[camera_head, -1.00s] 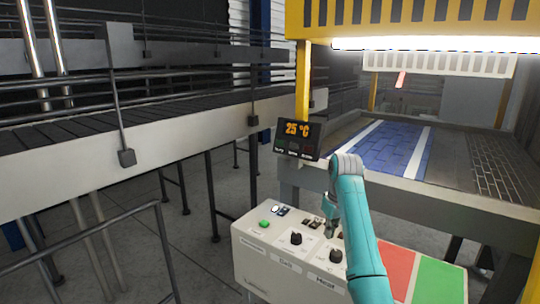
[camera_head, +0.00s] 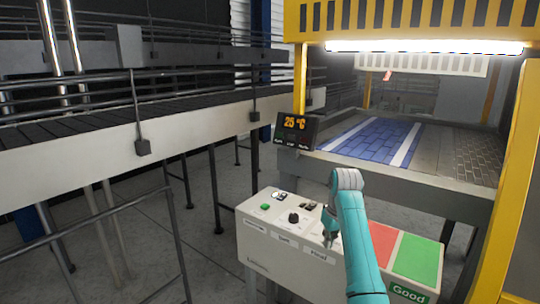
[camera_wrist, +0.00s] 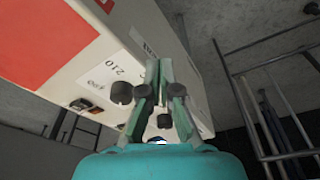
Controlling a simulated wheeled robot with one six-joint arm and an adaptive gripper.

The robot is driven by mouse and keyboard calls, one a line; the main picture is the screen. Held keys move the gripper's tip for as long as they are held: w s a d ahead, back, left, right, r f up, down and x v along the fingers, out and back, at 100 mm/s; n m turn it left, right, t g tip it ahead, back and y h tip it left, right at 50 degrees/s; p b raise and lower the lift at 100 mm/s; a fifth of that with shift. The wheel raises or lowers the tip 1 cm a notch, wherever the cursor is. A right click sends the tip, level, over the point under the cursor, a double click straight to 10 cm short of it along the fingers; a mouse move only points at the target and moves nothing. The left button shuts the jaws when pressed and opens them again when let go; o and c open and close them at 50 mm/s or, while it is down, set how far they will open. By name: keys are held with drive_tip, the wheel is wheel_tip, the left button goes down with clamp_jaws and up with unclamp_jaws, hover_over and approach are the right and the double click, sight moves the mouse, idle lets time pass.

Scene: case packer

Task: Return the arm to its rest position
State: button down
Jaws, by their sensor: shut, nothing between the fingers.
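My gripper (camera_head: 331,238) is at the end of my teal arm, over the right part of the control box (camera_head: 268,245). In the wrist view my gripper (camera_wrist: 160,75) has its two fingers together with nothing between them. The control box also shows in the wrist view (camera_wrist: 120,50), with black knobs and a red panel. In the head view the box has a green button (camera_head: 265,206) and a black knob (camera_head: 294,217). My arm hides part of the box top. I cannot tell whether the fingertips touch the box.
A red panel (camera_head: 382,243) and a green panel (camera_head: 416,256) lie right of my arm. Behind is a conveyor (camera_head: 375,142) under a yellow frame (camera_head: 420,20), with a display (camera_head: 296,130) reading 25 °C. A railed conveyor (camera_head: 100,152) runs along the left.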

drive_tip(key=s+f+t, duration=0.1)
drive_tip(key=s+f, duration=0.2)
drive_tip(key=f, duration=0.5)
drive_tip(key=s+f+m+t, duration=0.1)
drive_tip(key=s+f, duration=0.2)
drive_tip(key=f, duration=0.5)
drive_tip(key=s+f+t, duration=0.1)
drive_tip(key=s+f, duration=0.2)
drive_tip(key=f, duration=0.6)
drive_tip(key=s+f+m+t, duration=0.1)
drive_tip(key=s+f+t, duration=0.1)
drive_tip(key=s+f, duration=0.6)
drive_tip(key=s+f+m+t, duration=0.1)
drive_tip(key=s+f, duration=0.2)
drive_tip(key=s, duration=1)
drive_tip(key=s+r+t, duration=0.2)
drive_tip(key=s+r, duration=0.1)
drive_tip(key=s, duration=0.8)
drive_tip(key=s+r+t, duration=0.2)
drive_tip(key=s+r, duration=0.1)
drive_tip(key=s, duration=0.7)
drive_tip(key=s+r+m+t, duration=0.1)
drive_tip(key=s+r+t, duration=0.2)
drive_tip(key=s+r, duration=1.2)
wheel_tip(320, 180, up, 4)
drive_tip(key=shift+s+d+r+m+h, duration=0.2)
drive_tip(key=shift+s+r+m+h, duration=0.05)
drive_tip(key=shift+m+h, duration=0.05)
